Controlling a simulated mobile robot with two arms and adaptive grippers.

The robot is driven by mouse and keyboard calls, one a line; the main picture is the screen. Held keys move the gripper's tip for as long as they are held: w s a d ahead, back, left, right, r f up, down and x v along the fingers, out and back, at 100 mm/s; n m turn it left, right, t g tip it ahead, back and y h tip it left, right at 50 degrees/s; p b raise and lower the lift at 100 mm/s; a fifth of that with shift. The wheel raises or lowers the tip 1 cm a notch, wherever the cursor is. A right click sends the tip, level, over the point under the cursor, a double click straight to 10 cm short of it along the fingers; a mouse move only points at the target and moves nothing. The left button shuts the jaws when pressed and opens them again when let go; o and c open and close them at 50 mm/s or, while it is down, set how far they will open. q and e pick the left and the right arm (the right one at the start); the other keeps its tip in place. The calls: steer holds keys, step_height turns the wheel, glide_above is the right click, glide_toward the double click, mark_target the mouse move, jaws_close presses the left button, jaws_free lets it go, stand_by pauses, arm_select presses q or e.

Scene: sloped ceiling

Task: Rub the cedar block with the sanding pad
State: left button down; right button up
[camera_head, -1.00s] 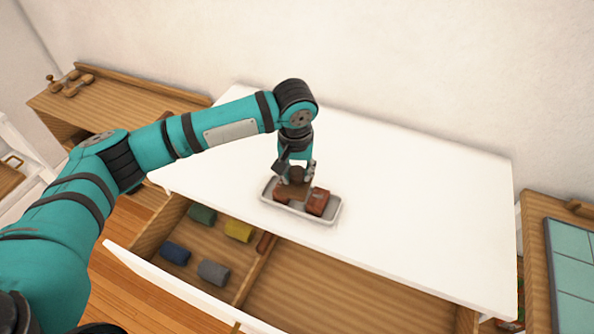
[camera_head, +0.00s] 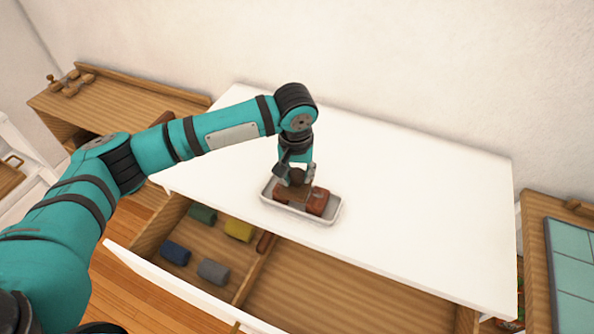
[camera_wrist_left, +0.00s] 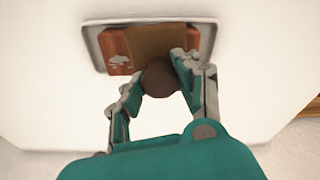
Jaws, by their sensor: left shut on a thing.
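The cedar block (camera_head: 317,203) is reddish brown and lies in a shallow grey-white tray (camera_head: 328,219) at the white table's front edge. In the left wrist view the block (camera_wrist_left: 117,52) shows a pale tree-like mark on its left part. The sanding pad (camera_wrist_left: 158,38) is a brown plate with a round dark knob; it lies across the middle of the block and hides that part. My left gripper (camera_head: 295,178) points down and is shut on the pad's knob. Whether the pad presses on the block cannot be told. My right gripper is not in view.
The white tabletop (camera_head: 420,210) is otherwise clear. An open drawer (camera_head: 330,290) below its front edge holds several coloured rolls (camera_head: 238,229). A wooden bench (camera_head: 120,105) stands at the left, another with teal tiles (camera_head: 572,260) at the right.

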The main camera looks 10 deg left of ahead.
arm_select(q)
steer(key=shift+f, duration=0.55)
